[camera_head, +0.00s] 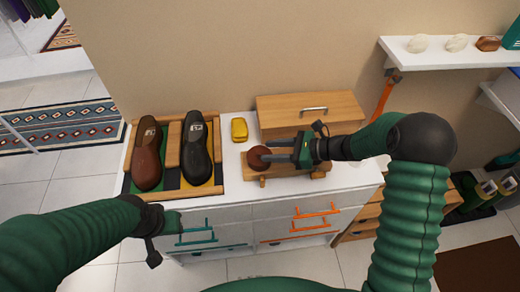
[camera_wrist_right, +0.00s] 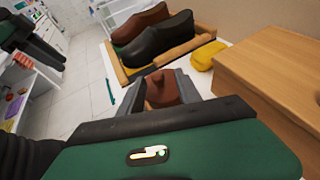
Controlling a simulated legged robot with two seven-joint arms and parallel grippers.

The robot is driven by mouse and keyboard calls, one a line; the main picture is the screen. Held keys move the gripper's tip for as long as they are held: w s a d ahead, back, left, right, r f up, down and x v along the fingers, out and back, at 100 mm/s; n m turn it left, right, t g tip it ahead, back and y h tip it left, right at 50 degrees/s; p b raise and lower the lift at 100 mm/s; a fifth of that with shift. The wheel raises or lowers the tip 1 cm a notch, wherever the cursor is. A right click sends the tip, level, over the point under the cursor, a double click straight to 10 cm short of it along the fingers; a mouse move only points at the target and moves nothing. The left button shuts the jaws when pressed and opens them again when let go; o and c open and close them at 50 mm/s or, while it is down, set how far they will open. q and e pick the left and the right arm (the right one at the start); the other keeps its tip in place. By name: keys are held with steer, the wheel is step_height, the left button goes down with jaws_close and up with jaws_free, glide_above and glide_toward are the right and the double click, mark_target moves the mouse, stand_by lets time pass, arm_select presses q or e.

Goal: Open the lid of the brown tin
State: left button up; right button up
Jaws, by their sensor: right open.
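The brown tin (camera_head: 258,157) is a small round reddish-brown thing on a low wooden stand (camera_head: 262,180) on top of the white cabinet. In the right wrist view the tin (camera_wrist_right: 162,92) shows a small raised knob on top. My right gripper (camera_head: 270,158) comes in from the right, open, with its fingertips at the tin. In the wrist view its two fingers (camera_wrist_right: 165,88) lie on either side of the tin; I cannot tell whether they touch it. My left gripper (camera_head: 154,250) hangs dark and small in front of the cabinet's left side; its jaws are unclear.
A wooden tray (camera_head: 222,188) with a brown shoe (camera_head: 147,157) and a black shoe (camera_head: 196,155) stands left of the tin. A yellow object (camera_head: 239,129) lies between. A wooden drawer box (camera_head: 300,108) stands behind. A white shelf (camera_head: 440,52) juts out at upper right.

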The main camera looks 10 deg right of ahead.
mark_target(260, 151)
steer(key=x, duration=0.4)
steer(key=shift+s+a+r, duration=0.15)
steer(key=shift+s+a, duration=0.1)
steer(key=shift+a, duration=0.05)
steer(key=shift+w+d, duration=0.15)
steer(key=shift+d, duration=0.05)
steer(key=shift+c, duration=0.6)
steer(key=shift+a, duration=0.1)
jaws_close()
